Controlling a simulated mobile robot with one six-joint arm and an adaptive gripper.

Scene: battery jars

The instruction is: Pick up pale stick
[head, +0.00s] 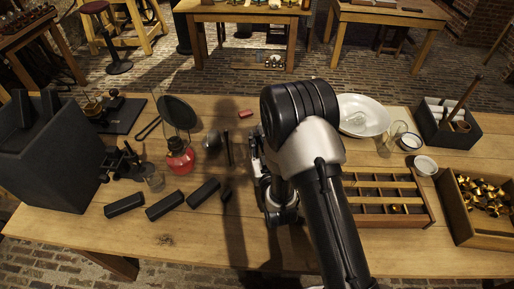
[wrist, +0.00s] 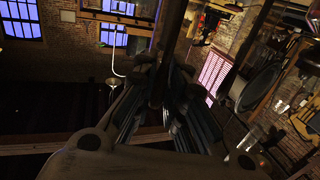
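I cannot pick out a pale stick for certain in either view. My gripper (head: 258,160) is above the middle of the table, largely hidden by my arm in the head view. In the wrist view its dark fingers (wrist: 160,85) lean towards each other. A dark brown upright bar (wrist: 170,35) shows between the fingertips; I cannot tell whether it is held or lies behind them. A brown stick (head: 465,95) leans in a dark caddy (head: 438,135) at the right. A thin dark rod (head: 227,148) shows left of my gripper.
The wooden table (head: 165,238) holds black blocks (head: 165,206), a red jar (head: 180,160), a dark box (head: 55,165) at the left, a white bowl (head: 362,112), a divided tray (head: 385,220) and a crate of brass pieces (head: 460,225). The front of the table is mostly clear.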

